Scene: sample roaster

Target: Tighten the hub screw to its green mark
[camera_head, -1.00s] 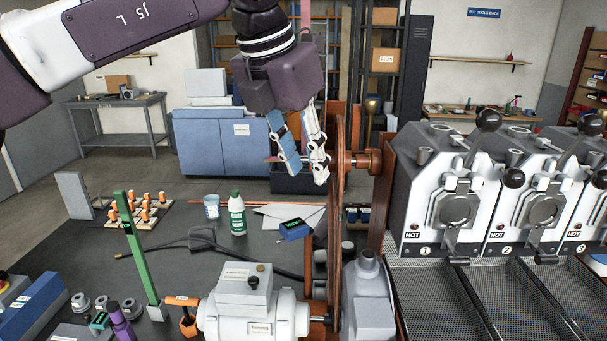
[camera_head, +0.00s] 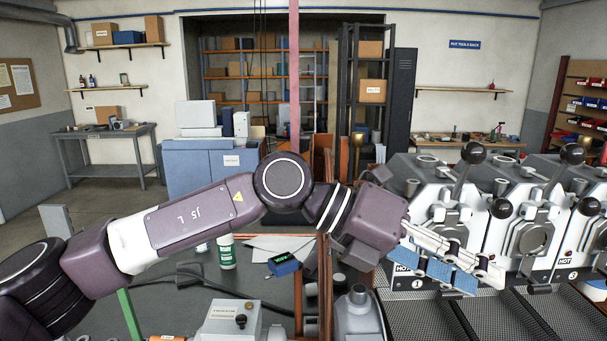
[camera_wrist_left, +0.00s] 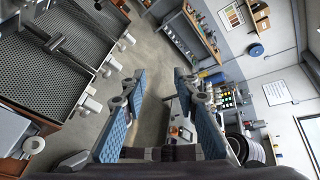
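My left gripper (camera_head: 468,268) is in front of the first roaster unit (camera_head: 435,215) in the head view, its blue-padded fingers pointing right. In the left wrist view the same gripper (camera_wrist_left: 158,80) has its fingers spread with nothing between them, so it is open and empty. Part of the orange-brown wheel (camera_head: 325,160) shows behind my left arm. The hub screw and its green mark cannot be made out; my left arm covers the area around the wheel's hub. My right gripper is not in view.
Roaster units with ball-topped levers (camera_head: 473,153) stand at right above dark mesh trays (camera_head: 420,318).

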